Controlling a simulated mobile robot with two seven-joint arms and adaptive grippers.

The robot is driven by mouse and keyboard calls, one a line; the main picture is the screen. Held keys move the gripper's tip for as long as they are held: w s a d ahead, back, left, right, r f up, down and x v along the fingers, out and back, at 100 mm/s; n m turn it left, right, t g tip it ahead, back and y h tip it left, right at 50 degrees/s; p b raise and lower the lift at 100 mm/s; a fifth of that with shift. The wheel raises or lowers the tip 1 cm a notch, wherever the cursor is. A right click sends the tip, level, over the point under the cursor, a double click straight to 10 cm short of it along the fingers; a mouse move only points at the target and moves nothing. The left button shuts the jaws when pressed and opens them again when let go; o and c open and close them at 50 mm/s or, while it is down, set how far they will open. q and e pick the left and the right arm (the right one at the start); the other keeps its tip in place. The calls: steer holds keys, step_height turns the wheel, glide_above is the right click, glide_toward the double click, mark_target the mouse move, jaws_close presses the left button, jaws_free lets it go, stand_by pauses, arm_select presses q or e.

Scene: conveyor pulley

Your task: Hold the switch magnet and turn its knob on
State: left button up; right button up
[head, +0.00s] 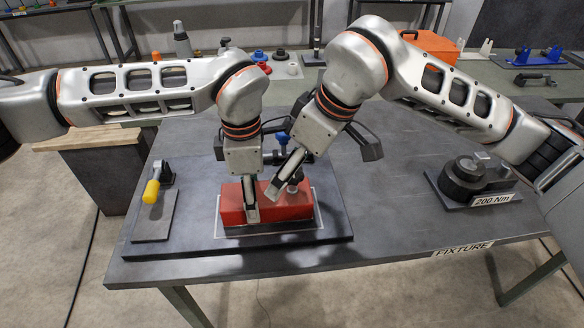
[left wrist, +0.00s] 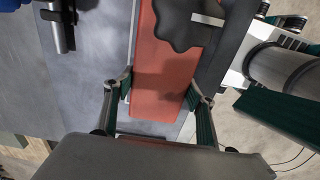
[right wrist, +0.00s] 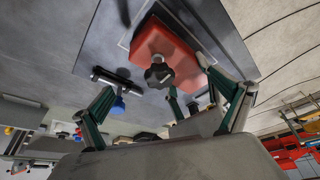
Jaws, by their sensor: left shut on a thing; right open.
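The switch magnet is a red block (head: 265,210) lying on a grey plate on the table. Its dark lobed knob (right wrist: 158,75) shows clearly in the right wrist view, and also in the left wrist view (left wrist: 180,20). My left gripper (head: 249,208) is shut on the left part of the red block; in the left wrist view its fingers (left wrist: 158,90) stand on both sides of the block. My right gripper (head: 283,180) is open close to the knob, which it partly hides in the head view. In the right wrist view its fingers (right wrist: 172,100) are spread and empty.
A yellow-handled clamp (head: 152,188) stands left of the magnet. A dark device marked 200 Nm (head: 470,178) stands to the right. A bar with a blue part (right wrist: 117,85) lies behind the magnet. The table between magnet and device is clear.

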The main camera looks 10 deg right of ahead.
steer(key=shift+r, duration=3.5)
arm_select(q)
steer(key=o, duration=1)
steer(key=shift+c, duration=0.2)
steer(key=o, duration=0.7)
steer(key=shift+o, duration=0.2)
steer(key=o, duration=0.4)
